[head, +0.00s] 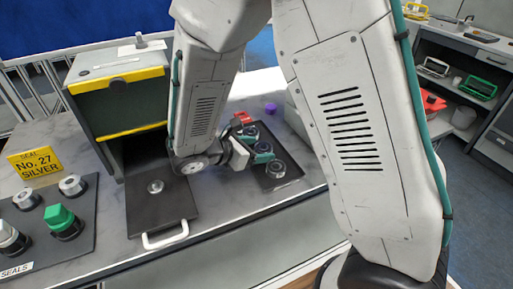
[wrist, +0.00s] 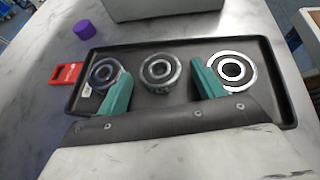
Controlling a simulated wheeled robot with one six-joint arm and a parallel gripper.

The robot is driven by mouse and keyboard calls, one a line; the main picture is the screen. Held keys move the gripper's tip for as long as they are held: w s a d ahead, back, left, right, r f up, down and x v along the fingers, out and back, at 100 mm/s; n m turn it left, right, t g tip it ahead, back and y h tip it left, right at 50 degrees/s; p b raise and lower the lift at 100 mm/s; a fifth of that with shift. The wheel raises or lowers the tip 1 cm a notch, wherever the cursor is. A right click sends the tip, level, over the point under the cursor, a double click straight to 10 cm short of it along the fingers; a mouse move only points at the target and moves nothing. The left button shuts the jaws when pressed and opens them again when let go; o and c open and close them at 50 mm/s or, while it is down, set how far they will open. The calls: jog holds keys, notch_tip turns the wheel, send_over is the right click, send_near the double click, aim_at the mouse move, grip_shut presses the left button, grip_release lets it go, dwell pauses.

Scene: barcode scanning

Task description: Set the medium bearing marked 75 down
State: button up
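Three round bearings sit in a row in a dark tray (wrist: 262,55). The middle bearing (wrist: 160,71) is grey with a dark face; no number is readable on it, so I cannot confirm the 75. The left bearing (wrist: 103,72) is smaller and partly behind a finger. The right bearing (wrist: 232,71) is larger, with a bright ring. My gripper (wrist: 162,78) has two teal fingers standing apart, one to each side of the middle bearing, with visible gaps. In the head view my gripper (head: 262,155) is over the tray (head: 286,183), partly hiding the bearings.
A red tag (wrist: 67,74) and a purple cap (wrist: 84,29) lie left of the tray in the wrist view. In the head view a black plate (head: 150,210) with a white handle lies before an open yellow-edged box (head: 120,97). A seal board (head: 88,228) is at left.

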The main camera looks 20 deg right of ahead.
jog(key=shift+a+r, duration=0.2)
jog(key=shift+a, duration=0.05)
jog(key=v, duration=1.1)
jog(key=shift+s+a+r, duration=0.1)
jog(key=shift+a, duration=0.1)
dwell(0.9)
